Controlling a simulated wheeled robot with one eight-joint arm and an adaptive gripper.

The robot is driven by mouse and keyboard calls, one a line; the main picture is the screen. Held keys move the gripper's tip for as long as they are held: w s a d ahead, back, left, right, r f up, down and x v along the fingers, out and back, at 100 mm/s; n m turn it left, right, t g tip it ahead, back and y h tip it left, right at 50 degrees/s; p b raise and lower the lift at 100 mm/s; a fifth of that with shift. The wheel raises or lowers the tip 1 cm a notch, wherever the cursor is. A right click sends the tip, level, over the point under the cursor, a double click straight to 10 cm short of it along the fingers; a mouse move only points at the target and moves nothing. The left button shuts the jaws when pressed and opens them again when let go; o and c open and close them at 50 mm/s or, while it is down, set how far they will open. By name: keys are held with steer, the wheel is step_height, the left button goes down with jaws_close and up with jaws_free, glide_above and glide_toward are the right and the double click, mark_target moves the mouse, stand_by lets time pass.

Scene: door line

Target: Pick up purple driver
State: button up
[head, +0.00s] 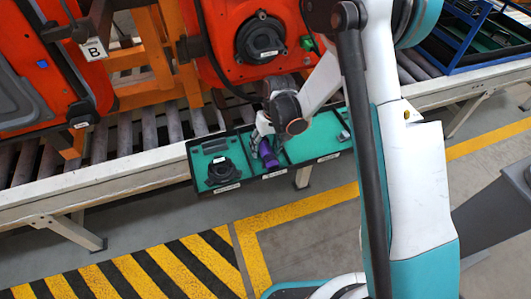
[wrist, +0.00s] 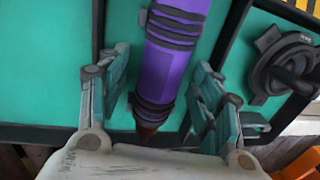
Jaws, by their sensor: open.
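The purple driver (head: 268,155) lies in the middle compartment of a green-lined tray (head: 259,176) in the head view. In the wrist view the purple driver (wrist: 172,65) has dark ribbed bands and runs between the two fingers of my gripper (wrist: 160,95). The gripper is open, with a finger on each side of the driver and green lining visible in the gaps. In the head view my gripper (head: 262,132) is over the tray's middle compartment and partly covers the driver. The driver's far end is cut off in the wrist view.
A black round part (head: 222,171) sits in the tray's left compartment; it also shows in the wrist view (wrist: 290,66). The tray is at the edge of a roller conveyor (head: 90,180). Orange door panels (head: 225,40) stand behind. A blue rack (head: 485,35) is at far right.

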steer(key=shift+r, duration=0.1)
steer(key=shift+c, duration=0.4)
jaws_close()
